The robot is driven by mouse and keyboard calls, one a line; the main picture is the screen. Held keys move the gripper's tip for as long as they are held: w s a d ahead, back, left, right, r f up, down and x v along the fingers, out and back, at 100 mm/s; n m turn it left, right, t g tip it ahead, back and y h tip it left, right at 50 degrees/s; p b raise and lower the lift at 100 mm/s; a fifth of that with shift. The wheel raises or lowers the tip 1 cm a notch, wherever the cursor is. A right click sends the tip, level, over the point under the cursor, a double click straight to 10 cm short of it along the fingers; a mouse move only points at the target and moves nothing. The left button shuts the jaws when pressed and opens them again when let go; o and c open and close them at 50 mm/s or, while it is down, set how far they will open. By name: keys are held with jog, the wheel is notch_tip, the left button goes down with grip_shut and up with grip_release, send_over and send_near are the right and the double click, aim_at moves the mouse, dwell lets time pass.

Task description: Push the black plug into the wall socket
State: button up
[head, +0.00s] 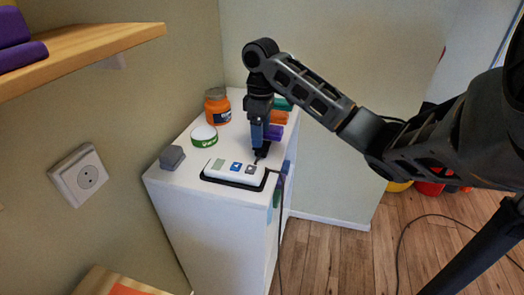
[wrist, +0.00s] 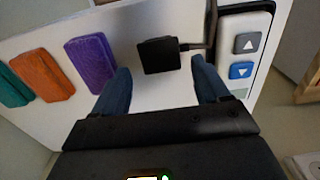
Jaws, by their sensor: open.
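The black plug (wrist: 158,55) lies on the white cabinet top, with its cable leaving to the right in the wrist view. In the head view the plug (head: 262,151) is a small dark shape, partly hidden under my gripper (head: 264,138). In the wrist view my gripper (wrist: 162,75) is open, pointing down, with one blue finger on each side of the plug. Small gaps show between fingers and plug. The wall socket (head: 80,175) is a white square plate with a round recess on the left wall in the head view, well away from my gripper.
The cabinet (head: 215,230) also bears a controller with buttons (head: 236,172), a grey block (head: 172,158), a green-and-white roll (head: 204,136), an orange jar (head: 217,106) and coloured blocks (wrist: 91,63) beside the plug. A wooden shelf (head: 90,52) juts out above the socket.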

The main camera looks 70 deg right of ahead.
aim_at(262, 149)
jog(key=shift+s+f+p, duration=0.1)
jog(key=shift+f+p, duration=0.25)
jog(key=shift+f, duration=2.25)
